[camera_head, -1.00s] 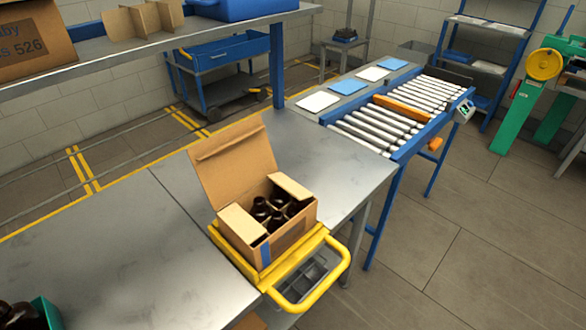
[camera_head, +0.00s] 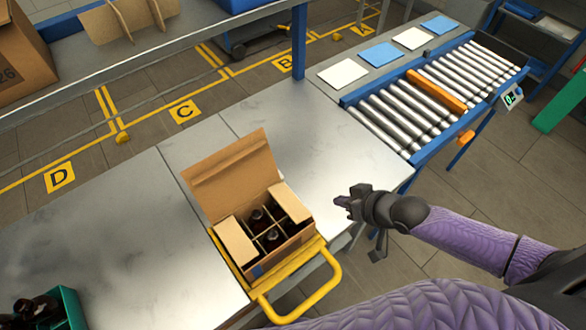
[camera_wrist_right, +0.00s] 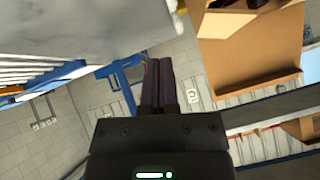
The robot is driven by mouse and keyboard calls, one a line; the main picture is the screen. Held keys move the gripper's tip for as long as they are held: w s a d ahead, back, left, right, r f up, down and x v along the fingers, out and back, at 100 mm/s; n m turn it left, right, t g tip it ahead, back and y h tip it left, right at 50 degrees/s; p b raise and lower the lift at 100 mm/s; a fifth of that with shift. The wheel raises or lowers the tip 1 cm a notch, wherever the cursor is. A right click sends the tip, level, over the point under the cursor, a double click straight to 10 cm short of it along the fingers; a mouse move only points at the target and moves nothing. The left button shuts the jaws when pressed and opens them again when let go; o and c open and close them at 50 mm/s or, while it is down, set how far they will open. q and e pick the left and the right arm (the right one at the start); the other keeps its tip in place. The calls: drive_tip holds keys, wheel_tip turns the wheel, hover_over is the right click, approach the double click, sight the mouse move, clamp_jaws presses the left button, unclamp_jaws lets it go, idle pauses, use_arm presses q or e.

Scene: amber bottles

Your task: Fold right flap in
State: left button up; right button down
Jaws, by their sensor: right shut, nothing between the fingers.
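An open cardboard box (camera_head: 290,240) stands in a yellow holder (camera_head: 310,250) at the table's front edge, with dark amber bottles (camera_head: 272,238) between dividers. Its large rear flap (camera_head: 232,175) stands up and leans back. The left flap (camera_head: 236,241) and the right flap (camera_head: 291,202) show at the two sides; the right flap's exact angle is hard to tell. My right gripper (camera_head: 343,203) is shut and empty, to the right of the box and apart from it. In the right wrist view its fingers (camera_wrist_right: 158,68) are together, and the rear flap (camera_wrist_right: 250,52) shows upper right. My left gripper is out of view.
The holder's yellow handle (camera_head: 330,285) juts out in front. A roller conveyor (camera_head: 420,105) adjoins the table at the far right. A green crate (camera_head: 70,305) with dark bottles is at lower left. The metal table (camera_head: 320,150) is bare behind and right of the box.

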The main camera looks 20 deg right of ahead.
drive_tip(key=s+a+r+y+p, duration=0.15)
drive_tip(key=a+r, duration=0.25)
drive_tip(key=r, duration=0.5)
drive_tip(key=b, duration=0.3)
hover_over(282, 201)
drive_tip(key=s+d, duration=0.1)
drive_tip(key=d, duration=0.2)
drive_tip(key=shift+g+y, duration=0.35)
drive_tip(key=shift+g, duration=0.05)
drive_tip(key=f, duration=0.6)
drive_tip(key=shift+s+f, duration=0.2)
drive_tip(key=shift+f, duration=0.2)
drive_tip(key=shift+s+a+f, duration=0.1)
drive_tip(key=shift+a+f, duration=0.1)
drive_tip(key=shift+f, duration=0.35)
drive_tip(key=shift+s+a+f, duration=0.1)
drive_tip(key=shift+a+f, duration=0.05)
drive_tip(key=shift+f, duration=0.4)
drive_tip(key=shift+s+a+f, duration=0.1)
drive_tip(key=shift+a+f, duration=0.1)
drive_tip(key=shift+f, duration=0.25)
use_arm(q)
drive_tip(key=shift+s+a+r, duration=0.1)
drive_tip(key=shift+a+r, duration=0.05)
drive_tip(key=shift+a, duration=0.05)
